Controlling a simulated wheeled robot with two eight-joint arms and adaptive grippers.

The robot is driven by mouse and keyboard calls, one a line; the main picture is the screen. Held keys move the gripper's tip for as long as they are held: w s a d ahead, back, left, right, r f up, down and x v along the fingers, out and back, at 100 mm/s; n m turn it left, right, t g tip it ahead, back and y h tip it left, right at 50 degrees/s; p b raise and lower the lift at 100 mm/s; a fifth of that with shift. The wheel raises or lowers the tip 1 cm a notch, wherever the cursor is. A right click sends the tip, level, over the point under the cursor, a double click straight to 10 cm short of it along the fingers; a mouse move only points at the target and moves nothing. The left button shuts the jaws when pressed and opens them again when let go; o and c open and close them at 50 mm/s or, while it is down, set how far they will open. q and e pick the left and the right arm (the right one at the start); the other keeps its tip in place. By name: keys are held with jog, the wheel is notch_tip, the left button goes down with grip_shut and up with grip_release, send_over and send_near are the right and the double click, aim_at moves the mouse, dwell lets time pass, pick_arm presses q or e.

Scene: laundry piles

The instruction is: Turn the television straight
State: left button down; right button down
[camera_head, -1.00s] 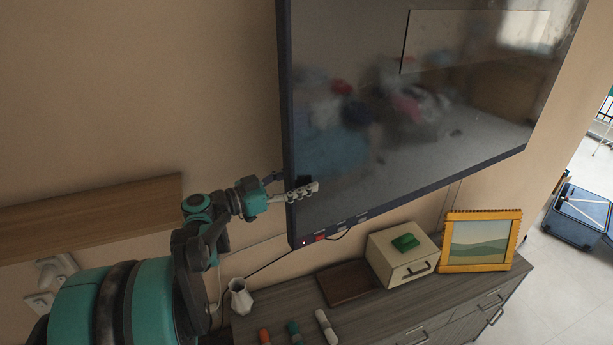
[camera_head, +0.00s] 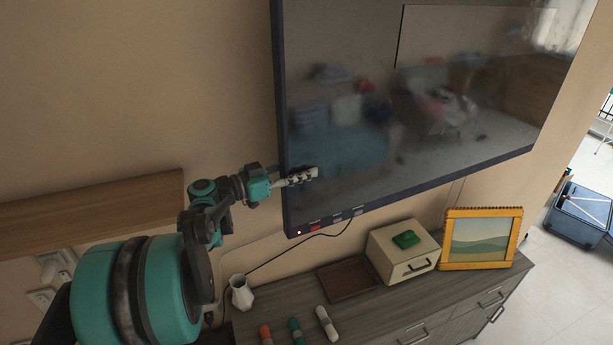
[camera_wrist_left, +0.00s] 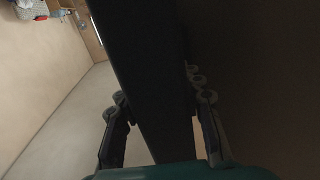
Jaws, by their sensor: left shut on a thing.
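The television (camera_head: 420,130) is a large dark screen on the wall, its left edge standing out from the wall behind it. My left gripper (camera_head: 288,178) is at the lower part of that left edge, one finger in front of the screen. In the left wrist view the television's dark edge (camera_wrist_left: 140,60) runs between the two fingers of my left gripper (camera_wrist_left: 160,105), which is shut on it. A small light and several small ports or labels show on the bottom edge. My right gripper is not in view.
Below is a grey wooden cabinet (camera_head: 375,312) with a white vase (camera_head: 241,293), a cream box (camera_head: 403,252) with a green item, a yellow picture frame (camera_head: 481,240), a brown tray (camera_head: 348,280) and several bottle-like objects. A wooden shelf (camera_head: 90,215) is on the wall at left. A cable hangs under the television.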

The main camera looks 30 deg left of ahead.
pick_arm(q)
jog(key=w+a, duration=0.1)
jog(key=a, duration=0.2)
jog(key=w+a, duration=0.1)
jog(key=shift+w+a, duration=0.15)
jog(key=shift+w, duration=0.2)
jog(key=c, duration=1.1)
grip_release()
jog(key=shift+o, duration=0.5)
notch_tip(320, 180, up, 10)
jog(key=shift+f, duration=0.1)
